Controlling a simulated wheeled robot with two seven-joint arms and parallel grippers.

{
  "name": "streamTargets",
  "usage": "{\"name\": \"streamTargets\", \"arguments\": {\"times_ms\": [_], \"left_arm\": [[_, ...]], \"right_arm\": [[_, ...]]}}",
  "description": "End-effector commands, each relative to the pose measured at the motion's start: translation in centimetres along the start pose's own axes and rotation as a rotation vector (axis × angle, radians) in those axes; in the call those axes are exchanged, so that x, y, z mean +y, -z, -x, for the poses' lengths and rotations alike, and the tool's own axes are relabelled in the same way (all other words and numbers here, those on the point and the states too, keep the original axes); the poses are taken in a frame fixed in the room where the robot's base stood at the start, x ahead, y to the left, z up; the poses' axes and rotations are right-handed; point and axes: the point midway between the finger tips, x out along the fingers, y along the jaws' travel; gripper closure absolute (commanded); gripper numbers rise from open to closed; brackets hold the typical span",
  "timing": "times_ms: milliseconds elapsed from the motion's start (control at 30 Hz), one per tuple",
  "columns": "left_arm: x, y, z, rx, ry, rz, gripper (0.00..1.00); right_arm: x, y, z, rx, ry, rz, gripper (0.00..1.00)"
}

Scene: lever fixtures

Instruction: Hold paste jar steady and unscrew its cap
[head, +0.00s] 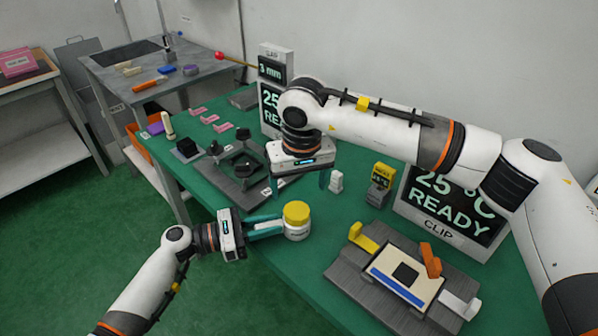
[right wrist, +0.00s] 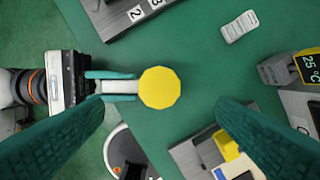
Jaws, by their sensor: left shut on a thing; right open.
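The paste jar (head: 297,231) is white with a yellow cap (head: 297,212) and stands upright on the green table. The cap is seen from above in the right wrist view (right wrist: 160,88). My left gripper (head: 275,227) is shut on the jar's body from the left, below the cap; its fingers also show in the right wrist view (right wrist: 120,87). My right gripper (head: 297,182) points down, open and empty, above the jar. In the right wrist view the yellow cap shows between its two spread fingers, and no finger touches it.
A grey fixture (head: 400,285) with yellow, orange and white levers lies at the front right. A dark numbered fixture (head: 238,170) stands behind the jar. A small white piece (head: 336,182) and a yellow-topped device (head: 381,184) stand to the right. Display signs (head: 450,200) line the back.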

Motion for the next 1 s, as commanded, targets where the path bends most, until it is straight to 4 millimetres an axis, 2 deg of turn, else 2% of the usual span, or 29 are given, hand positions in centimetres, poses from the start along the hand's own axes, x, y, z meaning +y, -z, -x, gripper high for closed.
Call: {"name": "streamTargets", "arguments": {"times_ms": [33,200,400,600,867,1000], "left_arm": [[0.0,-0.1,0.0,-0.001,-0.001,0.001,1.00],[0.0,-0.1,0.0,-0.001,-0.001,0.001,1.00],[0.0,-0.1,0.0,-0.001,0.000,0.001,1.00],[0.0,-0.1,0.0,-0.001,0.000,0.001,1.00],[0.0,-0.1,0.0,-0.001,0.000,0.001,1.00],[0.0,-0.1,0.0,-0.001,0.000,0.001,1.00]], "right_arm": [[0.0,0.1,-1.2,0.005,-0.001,-0.001,0.20],[0.1,0.1,-4.4,0.003,-0.002,-0.002,0.20],[0.1,0.1,-7.1,0.003,-0.003,-0.001,0.20],[0.1,0.1,-8.1,0.000,-0.003,-0.001,0.20],[0.1,0.1,-8.2,0.000,-0.003,-0.001,0.20],[0.1,0.1,-8.2,0.000,-0.003,-0.001,0.43]]}}
